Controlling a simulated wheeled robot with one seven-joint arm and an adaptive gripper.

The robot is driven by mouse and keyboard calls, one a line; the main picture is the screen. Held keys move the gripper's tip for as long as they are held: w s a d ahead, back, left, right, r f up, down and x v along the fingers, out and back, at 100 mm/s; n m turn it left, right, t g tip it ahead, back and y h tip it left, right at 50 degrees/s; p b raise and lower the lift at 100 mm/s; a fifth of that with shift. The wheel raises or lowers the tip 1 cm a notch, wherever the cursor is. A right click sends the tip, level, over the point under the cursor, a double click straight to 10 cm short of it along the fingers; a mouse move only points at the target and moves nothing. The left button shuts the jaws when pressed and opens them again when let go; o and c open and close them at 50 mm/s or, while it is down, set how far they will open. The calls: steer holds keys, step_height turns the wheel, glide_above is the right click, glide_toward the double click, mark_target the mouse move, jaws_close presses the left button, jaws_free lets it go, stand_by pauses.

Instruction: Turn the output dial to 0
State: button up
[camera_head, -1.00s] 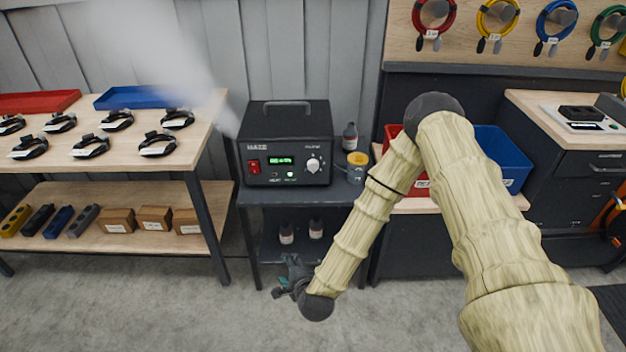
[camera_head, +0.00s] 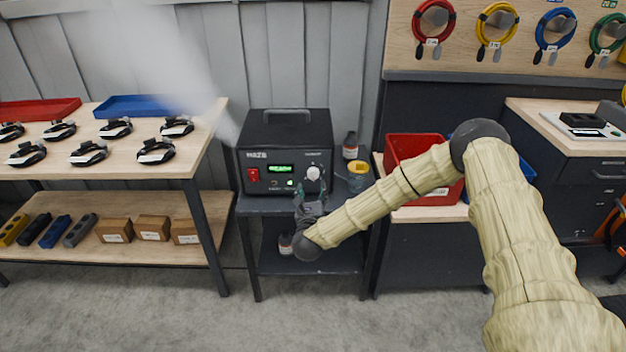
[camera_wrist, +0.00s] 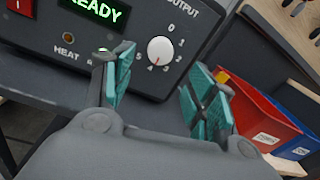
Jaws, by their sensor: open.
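The output dial (camera_wrist: 160,50) is a round white knob on the black machine's front panel, also seen in the head view (camera_head: 313,173). Numbers from 0 at the upper right run clockwise around it to 5 at the left. A small reddish mark shows at its lower left edge, toward 4. My gripper (camera_wrist: 163,92) is open and empty, with its teal-padded fingers apart. The dial shows beyond the gap between the fingers, and neither finger touches it. In the head view my gripper (camera_head: 309,200) is just below and in front of the dial.
The black machine (camera_head: 285,140) stands on a dark shelf unit. Its green display (camera_wrist: 95,10) reads READY, and a red switch (camera_head: 253,174) is at its left.

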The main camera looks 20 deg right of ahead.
mark_target(313, 177)
steer(key=shift+p+x, duration=0.35)
steer(key=shift+x, duration=3.15)
steer(key=shift+f, duration=0.1)
steer(key=c, duration=1)
